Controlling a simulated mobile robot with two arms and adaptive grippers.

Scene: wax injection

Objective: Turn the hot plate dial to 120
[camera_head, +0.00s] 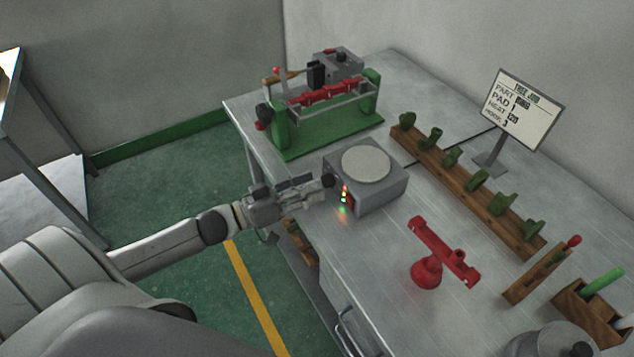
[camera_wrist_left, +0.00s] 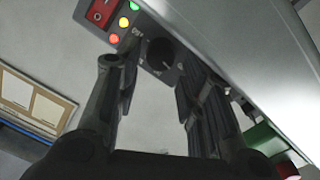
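The hot plate (camera_head: 378,192) is a grey box with a round pale top, standing near the table's front edge. Its black dial (camera_head: 328,181) is on the front face, left of the lit indicator lights. In the left wrist view the round dial (camera_wrist_left: 161,53) has a pale pointer mark; its number scale is too small to read. My left gripper (camera_head: 318,184) is in front of the dial. In the left wrist view the gripper (camera_wrist_left: 158,82) is open, with one finger on each side of the dial; contact cannot be told. My right gripper is not in view.
A red switch (camera_wrist_left: 101,11) and indicator lights (camera_wrist_left: 123,22) sit beside the dial. A green-based machine (camera_head: 330,135) stands behind left. A wooden rack (camera_head: 470,190) with green pieces, a red stand (camera_head: 428,272) and a sign (camera_head: 523,108) are to the right.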

